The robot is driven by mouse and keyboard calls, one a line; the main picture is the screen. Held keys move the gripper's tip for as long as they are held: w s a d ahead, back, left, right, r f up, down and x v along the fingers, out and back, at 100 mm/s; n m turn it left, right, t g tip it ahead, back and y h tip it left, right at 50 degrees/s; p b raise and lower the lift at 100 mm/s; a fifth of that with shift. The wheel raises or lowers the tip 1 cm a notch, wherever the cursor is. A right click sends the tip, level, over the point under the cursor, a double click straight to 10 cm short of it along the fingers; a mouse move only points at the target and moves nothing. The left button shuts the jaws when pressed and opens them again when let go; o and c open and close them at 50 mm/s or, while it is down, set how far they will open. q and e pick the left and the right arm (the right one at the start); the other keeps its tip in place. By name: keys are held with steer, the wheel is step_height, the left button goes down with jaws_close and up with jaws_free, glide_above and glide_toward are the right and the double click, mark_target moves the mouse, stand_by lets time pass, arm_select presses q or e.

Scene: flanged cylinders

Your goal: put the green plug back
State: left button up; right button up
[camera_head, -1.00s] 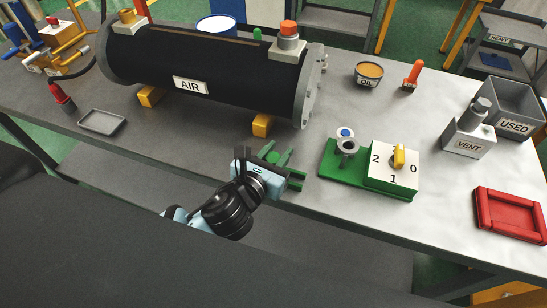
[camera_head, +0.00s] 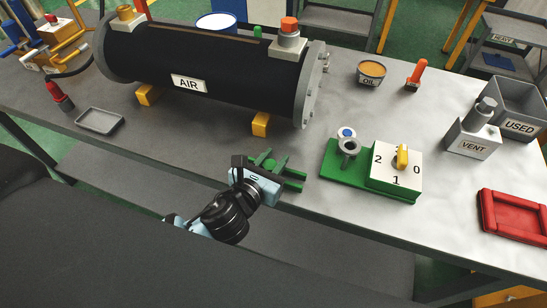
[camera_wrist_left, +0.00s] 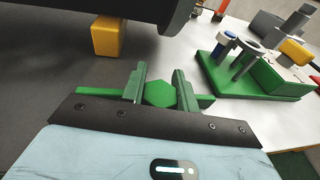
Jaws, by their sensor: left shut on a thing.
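My left gripper (camera_head: 274,168) is at the front edge of the workbench, left of the green base. Its green fingers are shut on a green hexagonal plug (camera_wrist_left: 159,94), which sits between them in the left wrist view. The plug's far side is hidden. The green base (camera_head: 342,167) carries an upright grey ring fitting (camera_head: 349,146), a blue-and-white disc (camera_head: 346,132) and a white dial box (camera_head: 394,179) with a yellow knob (camera_head: 402,157). The base also shows in the left wrist view (camera_wrist_left: 240,82), ahead and to the right, apart from the fingers. My right gripper is not in view.
A black AIR tank (camera_head: 215,75) on yellow feet (camera_head: 260,124) stands behind the gripper. A grey tray (camera_head: 100,120) lies left. The VENT block (camera_head: 473,139), USED bin (camera_head: 518,108), red tray (camera_head: 515,214) and OIL can (camera_head: 371,73) stand right. Bench is clear between tank and base.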

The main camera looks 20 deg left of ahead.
arm_select(q)
steer(key=o, duration=1.1)
steer(key=shift+s+r, duration=0.1)
steer(key=shift+r, duration=0.2)
steer(key=v, duration=1.1)
steer(key=shift+s, duration=0.4)
steer(key=shift+a, duration=0.1)
